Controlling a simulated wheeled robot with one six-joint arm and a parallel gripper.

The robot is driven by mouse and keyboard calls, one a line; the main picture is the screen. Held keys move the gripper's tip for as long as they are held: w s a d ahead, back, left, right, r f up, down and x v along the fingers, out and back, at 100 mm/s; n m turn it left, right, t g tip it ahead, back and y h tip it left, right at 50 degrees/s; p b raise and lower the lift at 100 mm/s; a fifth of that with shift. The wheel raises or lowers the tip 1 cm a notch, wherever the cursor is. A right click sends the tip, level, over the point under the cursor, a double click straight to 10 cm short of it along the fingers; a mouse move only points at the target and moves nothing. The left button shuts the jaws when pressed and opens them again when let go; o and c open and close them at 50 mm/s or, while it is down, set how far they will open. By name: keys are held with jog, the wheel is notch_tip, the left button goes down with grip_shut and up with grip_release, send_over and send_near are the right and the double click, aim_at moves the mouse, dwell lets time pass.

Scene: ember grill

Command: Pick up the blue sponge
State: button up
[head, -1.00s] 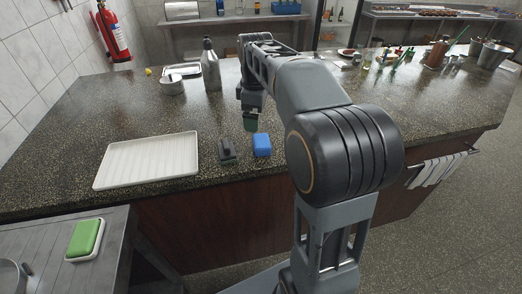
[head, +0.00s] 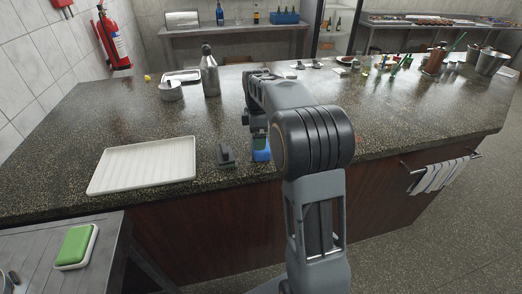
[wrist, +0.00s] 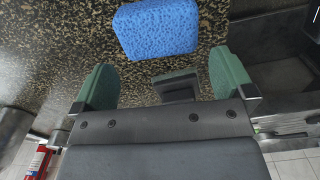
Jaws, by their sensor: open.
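The blue sponge (head: 262,154) lies on the dark speckled counter near its front edge, partly hidden by my gripper (head: 258,138) in the head view. In the wrist view the blue sponge (wrist: 156,29) is at the top middle, just beyond the green fingertips and apart from them. My gripper (wrist: 164,84) is open, with nothing between its fingers.
A dark block-like item (head: 225,155) stands just left of the sponge. A white ribbed tray (head: 142,180) lies further left. A metal bottle (head: 210,75) and a small pot (head: 170,91) stand behind. A green sponge (head: 75,246) lies on the lower side table.

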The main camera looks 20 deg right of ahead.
jog(key=shift+d+f, duration=0.1)
jog(key=shift+f, duration=2.45)
jog(key=shift+c, duration=0.4)
jog(key=c, duration=0.5)
jog(key=shift+r, duration=0.15)
jog(key=shift+r, duration=0.25)
notch_tip(320, 180, up, 2)
jog(key=shift+r, duration=0.1)
jog(key=s+a+r, duration=0.1)
jog(key=s+r, duration=0.2)
jog(key=s, duration=0.1)
jog(key=s+a+r+b, duration=0.1)
jog(key=s+r, duration=0.2)
jog(key=s, duration=0.2)
jog(key=s+a+r, duration=0.1)
jog(key=s+r, duration=0.3)
jog(key=shift+s+a, duration=0.3)
